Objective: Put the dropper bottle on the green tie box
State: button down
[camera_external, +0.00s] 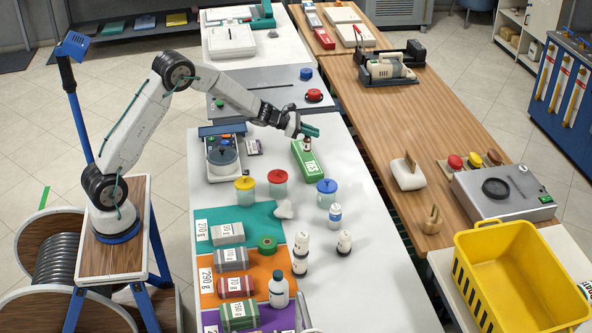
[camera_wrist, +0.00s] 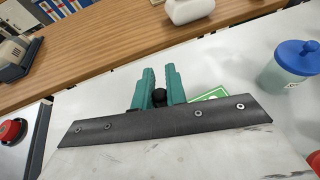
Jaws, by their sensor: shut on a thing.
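In the wrist view the bottle's black top (camera_wrist: 159,96) shows between the teal fingers of my gripper (camera_wrist: 160,88). The green tie box (camera_external: 309,163) lies on the white table with a white label on it. The bottle shows against the far end of the box; I cannot tell whether it touches it. In the wrist view only a corner of the green box (camera_wrist: 212,94) shows, right of the fingers; my gripper hides the rest.
Jars with blue (camera_external: 327,186), red (camera_external: 277,177) and yellow (camera_external: 245,184) lids stand nearer the camera. A scale (camera_external: 223,155) is left of the box. A red knob (camera_external: 314,95) is on the grey panel behind. White table right of the box is clear.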

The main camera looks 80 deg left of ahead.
jog(key=shift+f, duration=1.3)
jog(key=shift+f, duration=0.1)
jog(key=c, duration=1.4)
grip_release()
jog(key=shift+c, duration=0.2)
